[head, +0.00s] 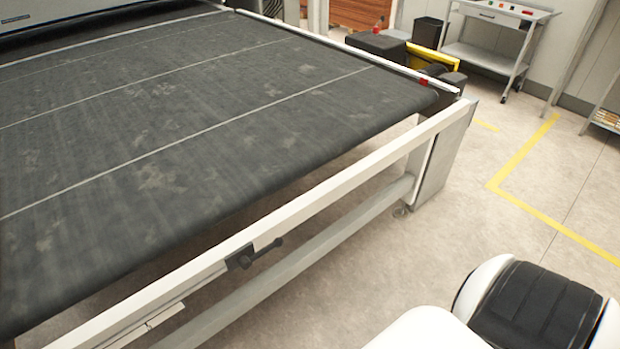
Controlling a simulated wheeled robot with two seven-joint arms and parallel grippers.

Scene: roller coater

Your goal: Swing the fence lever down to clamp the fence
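A small black lever (268,248) with a knobbed end sits on a dark clamp block (240,259) on the near light-coloured rail (330,190). Its handle points to the right and slightly up in the picture. A pale fence bar (350,50) runs along the belt's right edge, with a red piece near its near end. I cannot tell which bar the lever clamps. Neither of my grippers is in view.
A wide dark belt (150,120) fills the left. A lower rail (310,262) runs below the near rail to a grey end post (440,165). A grey cart (490,50) and black bin (427,32) stand at the back right.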

